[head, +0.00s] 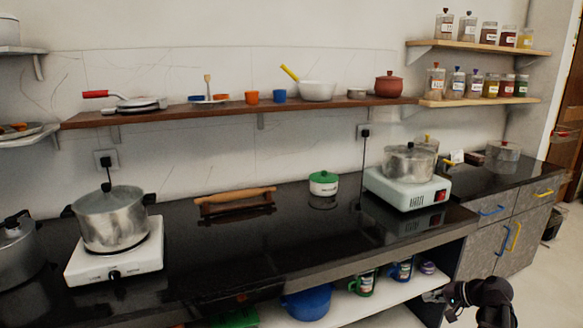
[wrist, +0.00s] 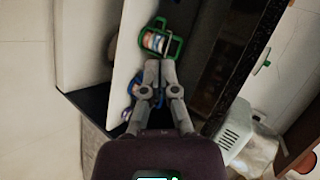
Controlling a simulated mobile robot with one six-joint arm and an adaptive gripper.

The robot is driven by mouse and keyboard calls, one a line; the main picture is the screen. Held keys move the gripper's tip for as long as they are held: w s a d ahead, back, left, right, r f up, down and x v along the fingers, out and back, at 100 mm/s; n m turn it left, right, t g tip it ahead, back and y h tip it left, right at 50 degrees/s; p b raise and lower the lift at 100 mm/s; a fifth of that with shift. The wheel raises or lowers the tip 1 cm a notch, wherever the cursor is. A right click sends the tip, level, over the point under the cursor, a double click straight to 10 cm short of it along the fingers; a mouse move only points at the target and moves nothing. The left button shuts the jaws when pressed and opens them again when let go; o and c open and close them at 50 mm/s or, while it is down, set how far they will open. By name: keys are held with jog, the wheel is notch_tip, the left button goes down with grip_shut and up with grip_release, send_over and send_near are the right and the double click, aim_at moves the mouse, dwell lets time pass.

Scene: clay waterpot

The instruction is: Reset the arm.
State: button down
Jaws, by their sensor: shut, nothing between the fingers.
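My gripper (head: 434,296) is at the lower right of the head view, beside the right end of the white lower shelf under the black counter. My dark arm shows behind it at the picture's bottom edge. In the wrist view my gripper (wrist: 160,66) has its two fingers together and nothing between them. A mug with a green handle (wrist: 156,40) shows just beyond the fingertips, and a blue item is partly hidden by the fingers. The reddish-brown clay pot (head: 389,84) with a lid stands on the wooden wall shelf, far from my gripper.
The black counter (head: 270,240) above carries hot plates with steel pots. Cabinets with yellow and blue handles stand at the right. Open floor lies at the lower right.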

jog(key=s+a+f+n+g+h, duration=0.3)
jog(key=s+a, duration=0.1)
jog(key=a, duration=0.4)
jog(key=s+a+f+n+g+h, duration=0.2)
jog(key=s+a, duration=0.1)
jog(key=a, duration=0.6)
jog(key=s+a+f+n+g+h, duration=0.3)
jog(key=s+a, duration=0.1)
jog(key=a, duration=0.4)
notch_tip(320, 180, up, 27)
jog(key=p, duration=2.6)
jog(key=shift+w, duration=0.3)
jog(key=shift+f, duration=0.1)
